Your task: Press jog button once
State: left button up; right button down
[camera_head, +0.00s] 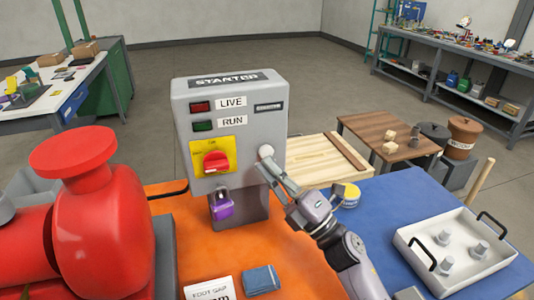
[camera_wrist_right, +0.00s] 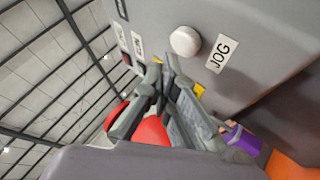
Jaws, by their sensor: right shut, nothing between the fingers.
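The white round jog button (camera_head: 266,151) sits on the front of the grey starter box (camera_head: 230,92), at its right side. In the right wrist view the jog button (camera_wrist_right: 185,41) is fully visible beside its JOG label (camera_wrist_right: 222,53). My right gripper (camera_head: 265,165) is shut and empty, its fingertips just below the button in the head view. In the wrist view the fingertips (camera_wrist_right: 165,62) are close to the button, a little off to its side; I cannot tell the exact gap to the panel. My left gripper is not in view.
A red rotary switch (camera_head: 216,162) on a yellow plate and a purple padlock (camera_head: 222,206) are left of the button. A large red pump (camera_head: 100,220) stands at left. A white tray (camera_head: 408,241) lies on the blue surface at right, near a yellow-topped tin (camera_head: 350,196).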

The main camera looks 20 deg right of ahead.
dwell(0.4)
jog(key=shift+w, duration=0.45)
jog(key=shift+w, duration=0.45)
dwell(0.5)
jog(key=shift+s, duration=0.9)
jog(key=s, duration=0.5)
dwell(0.4)
jog(key=shift+d, duration=0.1)
dwell(0.4)
